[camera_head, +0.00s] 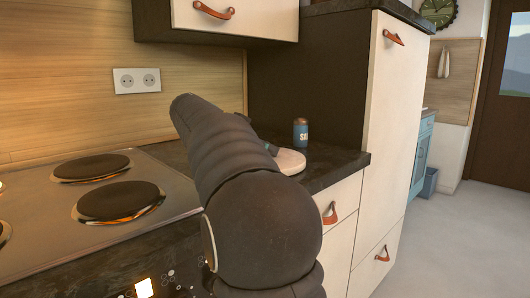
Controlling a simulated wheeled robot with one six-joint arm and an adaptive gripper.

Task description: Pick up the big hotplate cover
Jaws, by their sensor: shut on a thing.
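A pale round disc, which looks like the big hotplate cover (291,162), shows at the right of the dark counter beside the stove. Its left part is hidden behind my arm. A small dark tip of my gripper (270,149) shows at the disc's upper left edge. My gripper is shut on the disc, though the arm hides most of the gripper and the grip itself. I cannot tell whether the disc touches the counter or is raised above it.
The stove has bare dark hotplates (119,201) at the left. A blue salt shaker (300,133) stands on the counter behind the disc. A tall cabinet (385,100) closes the right side, and a wall cabinet (250,17) hangs above. Open floor lies at the far right.

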